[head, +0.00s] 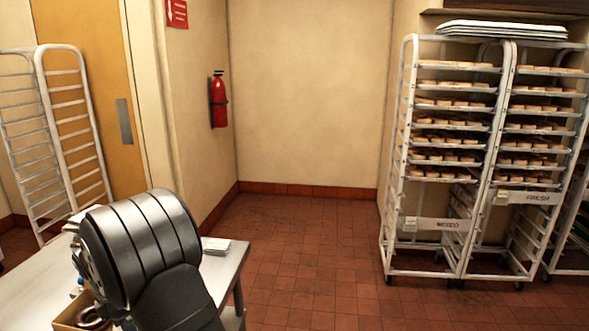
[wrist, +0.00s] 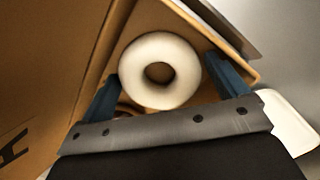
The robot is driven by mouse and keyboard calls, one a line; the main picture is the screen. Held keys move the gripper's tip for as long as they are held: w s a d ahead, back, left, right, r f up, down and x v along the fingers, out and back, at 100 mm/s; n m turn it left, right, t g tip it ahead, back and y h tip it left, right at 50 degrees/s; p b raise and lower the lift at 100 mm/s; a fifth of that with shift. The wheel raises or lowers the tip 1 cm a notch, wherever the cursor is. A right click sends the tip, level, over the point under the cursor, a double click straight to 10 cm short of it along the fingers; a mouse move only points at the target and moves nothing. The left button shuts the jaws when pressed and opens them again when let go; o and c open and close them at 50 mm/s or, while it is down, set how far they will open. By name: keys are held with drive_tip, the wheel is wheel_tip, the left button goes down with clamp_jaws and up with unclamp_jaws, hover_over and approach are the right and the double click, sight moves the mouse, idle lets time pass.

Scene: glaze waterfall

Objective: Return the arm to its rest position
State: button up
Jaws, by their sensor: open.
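My gripper (wrist: 166,75) shows in the wrist view with its two blue fingers spread apart. A pale, white-topped ring doughnut (wrist: 160,52) lies in the picture between the fingers, with a gap visible on each side. It is in a brown cardboard box (wrist: 72,55). A second brown, round piece shows partly below the doughnut and is mostly hidden. In the head view my large metal arm link covers much of the table, and the gripper's fingers are hidden. The box (head: 66,318) shows at the lower left edge, with a brown ring in it.
A steel table (head: 30,290) stands at the lower left, with a white stack (head: 216,245) on its right corner. An empty rack (head: 75,130) stands behind it. Loaded racks (head: 450,150) stand at the right. A fire extinguisher (head: 218,100) hangs on the wall. The middle floor is clear.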

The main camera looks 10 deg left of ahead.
drive_tip(key=shift+r, duration=1.65)
